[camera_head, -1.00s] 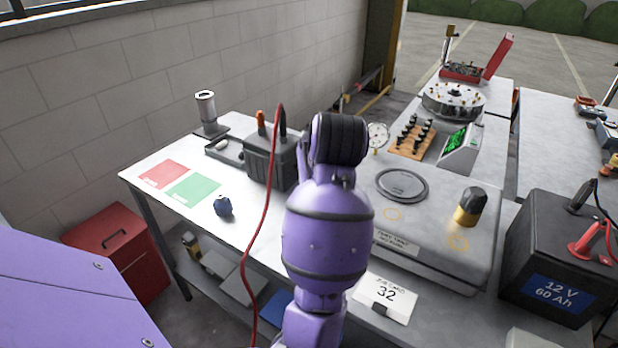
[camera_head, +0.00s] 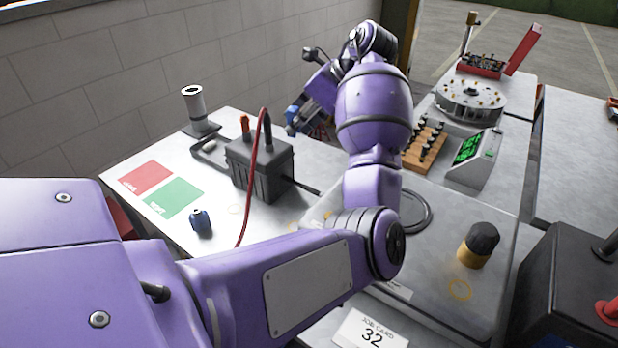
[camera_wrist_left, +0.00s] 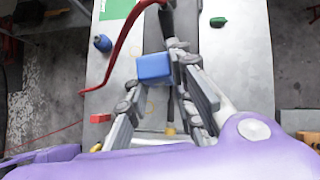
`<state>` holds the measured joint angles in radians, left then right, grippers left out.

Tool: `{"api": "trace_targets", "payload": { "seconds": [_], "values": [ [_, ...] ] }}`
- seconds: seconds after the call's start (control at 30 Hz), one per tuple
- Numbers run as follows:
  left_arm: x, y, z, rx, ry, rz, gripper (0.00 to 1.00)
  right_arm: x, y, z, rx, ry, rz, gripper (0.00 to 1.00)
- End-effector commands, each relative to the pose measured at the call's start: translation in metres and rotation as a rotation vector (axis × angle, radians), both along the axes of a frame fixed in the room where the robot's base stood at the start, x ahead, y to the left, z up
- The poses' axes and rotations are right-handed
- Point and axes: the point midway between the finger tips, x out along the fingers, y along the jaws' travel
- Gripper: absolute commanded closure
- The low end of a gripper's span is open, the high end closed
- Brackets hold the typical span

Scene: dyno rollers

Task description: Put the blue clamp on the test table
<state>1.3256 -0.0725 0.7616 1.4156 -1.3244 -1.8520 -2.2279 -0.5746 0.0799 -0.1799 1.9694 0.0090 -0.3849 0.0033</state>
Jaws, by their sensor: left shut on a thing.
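The blue clamp (camera_wrist_left: 154,68) shows as a blue block between the fingers of my left gripper (camera_wrist_left: 163,82) in the left wrist view. The gripper is shut on it. In the head view the left gripper (camera_head: 300,125) is beyond the dark battery, up above the bench, with a bit of blue at its fingers; my arm hides part of it. The light bench top (camera_head: 130,176) carries a raised grey slab (camera_head: 425,262) with a dark ring and a yellow circle; I cannot tell which is the test table. My right gripper is not in view.
A dark battery (camera_head: 262,170) with a red lead (camera_head: 260,150) stands on the bench. Red (camera_head: 146,177) and green (camera_head: 173,197) mats and a small blue object (camera_head: 201,222) lie left. A black-and-yellow knob (camera_head: 478,245) stands on the slab. A scale (camera_head: 468,160) is behind.

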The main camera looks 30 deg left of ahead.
Motion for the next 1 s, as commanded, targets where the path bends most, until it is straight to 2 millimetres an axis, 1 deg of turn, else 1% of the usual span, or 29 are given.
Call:
{"api": "trace_targets", "payload": {
  "seconds": [0.3, 0.47, 0.57, 0.67, 1.0],
  "values": [
    [0.0, 0.0, -0.001, 0.0, 0.001, -0.001, 1.0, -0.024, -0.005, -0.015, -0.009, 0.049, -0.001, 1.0],
    [0.0, 0.0, -0.002, 0.0, 0.001, -0.002, 1.0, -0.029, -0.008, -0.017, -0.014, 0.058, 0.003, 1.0],
    [0.0, 0.0, -0.011, 0.001, 0.003, -0.003, 1.0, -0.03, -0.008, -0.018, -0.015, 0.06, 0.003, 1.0],
    [-0.001, 0.0, -0.03, -0.001, 0.008, -0.002, 1.0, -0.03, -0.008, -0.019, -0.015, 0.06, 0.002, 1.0],
    [-0.002, 0.0, -0.12, -0.002, 0.009, -0.002, 1.0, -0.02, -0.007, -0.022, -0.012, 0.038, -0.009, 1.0]
  ]
}}
